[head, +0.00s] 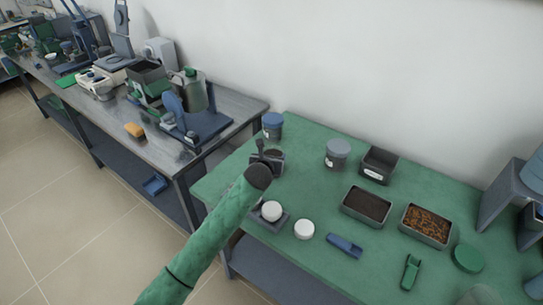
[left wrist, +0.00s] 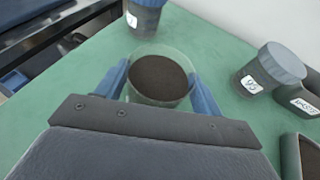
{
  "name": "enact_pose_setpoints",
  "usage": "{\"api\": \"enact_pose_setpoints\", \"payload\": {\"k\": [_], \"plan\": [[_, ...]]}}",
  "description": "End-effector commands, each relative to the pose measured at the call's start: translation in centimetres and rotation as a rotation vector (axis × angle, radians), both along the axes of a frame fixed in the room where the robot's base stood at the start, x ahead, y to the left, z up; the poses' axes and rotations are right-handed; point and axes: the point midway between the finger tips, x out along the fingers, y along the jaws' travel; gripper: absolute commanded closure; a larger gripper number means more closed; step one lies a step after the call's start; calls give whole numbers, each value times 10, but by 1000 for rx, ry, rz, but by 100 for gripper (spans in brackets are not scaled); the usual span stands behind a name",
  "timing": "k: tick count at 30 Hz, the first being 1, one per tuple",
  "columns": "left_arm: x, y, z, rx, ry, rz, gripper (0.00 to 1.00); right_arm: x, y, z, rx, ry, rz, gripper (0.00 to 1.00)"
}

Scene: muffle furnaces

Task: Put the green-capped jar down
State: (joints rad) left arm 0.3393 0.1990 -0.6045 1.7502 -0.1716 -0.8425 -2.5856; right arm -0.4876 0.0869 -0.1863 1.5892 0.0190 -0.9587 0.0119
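My left gripper (head: 267,158) is over the back left of the green table. In the left wrist view its two blue fingers (left wrist: 160,88) press on opposite sides of a clear round jar (left wrist: 158,98) with dark, soil-like contents. The jar is upright and its top is open, with no green cap on it. In the head view the gripper largely hides the jar, and I cannot tell whether its base touches the table. A round green lid (head: 468,258) lies at the right of the table. My right gripper is not in view.
Blue-lidded jars (head: 273,126) (head: 337,154) stand behind and to the right. A black bin (head: 379,166), a soil tray (head: 367,205) and a brown-filled tray (head: 427,225) lie further right. White round pieces (head: 304,229), a blue scoop (head: 345,246) and a green scoop (head: 411,271) are nearer.

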Motion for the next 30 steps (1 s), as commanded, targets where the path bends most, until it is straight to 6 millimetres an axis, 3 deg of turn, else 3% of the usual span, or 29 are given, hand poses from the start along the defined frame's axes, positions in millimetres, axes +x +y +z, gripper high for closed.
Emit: {"api": "enact_pose_setpoints", "payload": {"k": [1, 3, 16, 19, 30], "plan": [[0, 0, 0, 0, 0, 0, 25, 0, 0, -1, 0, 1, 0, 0], [0, 0, 0, 0, 0, 0, 11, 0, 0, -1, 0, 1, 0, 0], [-5, 2, 4, 1, 0, 1, 11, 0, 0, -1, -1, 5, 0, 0], [-17, 5, 8, 2, -1, -1, 11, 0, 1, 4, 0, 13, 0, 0], [-80, 20, 35, 2, -1, -1, 11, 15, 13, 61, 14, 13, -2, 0]]}}
